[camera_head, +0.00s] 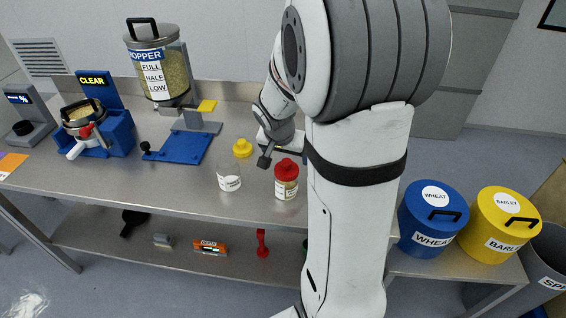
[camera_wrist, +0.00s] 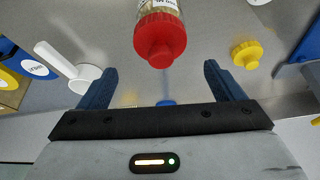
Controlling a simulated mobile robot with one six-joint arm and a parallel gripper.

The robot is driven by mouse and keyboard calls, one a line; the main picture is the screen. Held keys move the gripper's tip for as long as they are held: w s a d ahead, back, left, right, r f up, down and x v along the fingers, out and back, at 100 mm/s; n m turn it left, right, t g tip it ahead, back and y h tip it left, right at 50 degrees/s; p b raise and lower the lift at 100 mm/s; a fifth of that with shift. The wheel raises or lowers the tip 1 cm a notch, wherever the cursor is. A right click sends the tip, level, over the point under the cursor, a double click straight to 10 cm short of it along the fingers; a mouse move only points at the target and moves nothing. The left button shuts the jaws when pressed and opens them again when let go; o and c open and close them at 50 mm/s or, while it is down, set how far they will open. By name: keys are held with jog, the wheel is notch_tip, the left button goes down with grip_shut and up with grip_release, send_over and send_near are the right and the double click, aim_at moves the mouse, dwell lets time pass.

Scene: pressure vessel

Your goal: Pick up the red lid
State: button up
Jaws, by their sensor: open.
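The red lid (camera_head: 287,168) sits on an upright labelled jar (camera_head: 286,188) near the front of the metal bench. In the wrist view the red lid (camera_wrist: 160,42) appears ahead of my gripper, with its knob towards the camera. My gripper (camera_wrist: 160,70) is open, its two blue fingers apart on either side of the lid's line. Nothing is held between them. In the head view my gripper is close behind the jar and partly hidden by my arm.
A clear open jar (camera_head: 229,180) stands left of the red-lidded jar. A yellow lid (camera_head: 242,147) lies behind it, also in the wrist view (camera_wrist: 246,54). A white handled object (camera_wrist: 82,76) is at left in the wrist view. A blue plate (camera_head: 182,147) and hopper (camera_head: 157,65) are farther left.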

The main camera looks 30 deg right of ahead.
aim_at(286, 161)
jog(key=x, duration=0.5)
jog(key=shift+a+f+p, duration=0.1)
jog(key=shift+f+p, duration=0.05)
jog(key=shift+p, duration=0.25)
jog(key=shift+s, duration=0.1)
jog(key=shift+c, duration=0.5)
jog(key=c, duration=1)
notch_tip(286, 161, up, 9)
jog(key=shift+r+b, duration=0.1)
jog(key=shift+b, duration=0.25)
jog(key=f+b, duration=0.1)
jog(key=b, duration=0.1)
jog(key=f+b, duration=0.1)
jog(key=b, duration=0.1)
jog(key=shift+w+f, duration=0.2)
jog(key=shift+f, duration=0.15)
